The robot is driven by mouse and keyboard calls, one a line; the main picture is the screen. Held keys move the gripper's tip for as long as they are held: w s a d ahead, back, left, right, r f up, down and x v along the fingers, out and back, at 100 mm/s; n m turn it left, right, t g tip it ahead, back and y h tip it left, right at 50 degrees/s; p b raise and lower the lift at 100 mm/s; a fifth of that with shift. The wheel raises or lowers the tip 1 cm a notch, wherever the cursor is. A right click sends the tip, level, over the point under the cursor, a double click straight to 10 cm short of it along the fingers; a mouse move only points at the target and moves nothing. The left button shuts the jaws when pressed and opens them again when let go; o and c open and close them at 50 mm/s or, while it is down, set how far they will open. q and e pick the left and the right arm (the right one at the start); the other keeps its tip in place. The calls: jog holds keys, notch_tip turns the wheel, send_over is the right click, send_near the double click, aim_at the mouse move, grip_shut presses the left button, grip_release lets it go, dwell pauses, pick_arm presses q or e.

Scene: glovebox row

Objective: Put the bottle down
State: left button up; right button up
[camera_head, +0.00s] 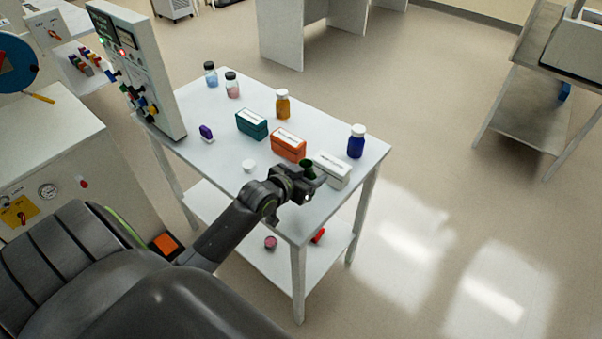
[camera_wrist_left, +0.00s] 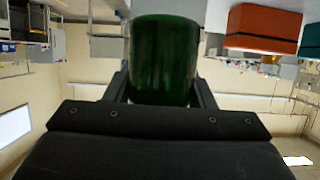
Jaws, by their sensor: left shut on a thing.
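A dark green bottle (camera_head: 308,168) is held in my left gripper (camera_head: 311,182) over the front part of the white table (camera_head: 229,160). The green bottle fills the top middle of the left wrist view (camera_wrist_left: 163,60), between the two fingers. My left gripper is shut on it. Much of the bottle is hidden by the gripper in the head view, and I cannot tell whether its base touches the tabletop. My right gripper is not in view.
A white box (camera_head: 332,171), orange box (camera_head: 288,145) and teal box (camera_head: 251,124) stand in a row behind the gripper. A blue bottle (camera_head: 356,143), amber bottle (camera_head: 282,104) and white cap (camera_head: 249,165) are also on the table. A control panel (camera_head: 140,75) stands at its left end.

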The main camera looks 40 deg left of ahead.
pick_arm(q)
notch_tip(320, 180, down, 6)
jog(key=shift+f, duration=0.25)
jog(key=shift+f, duration=0.2)
jog(key=o, duration=1)
jog(key=shift+r, duration=0.1)
jog(key=shift+r, duration=0.1)
jog(key=b+v, duration=0.1)
jog(key=v, duration=1.1)
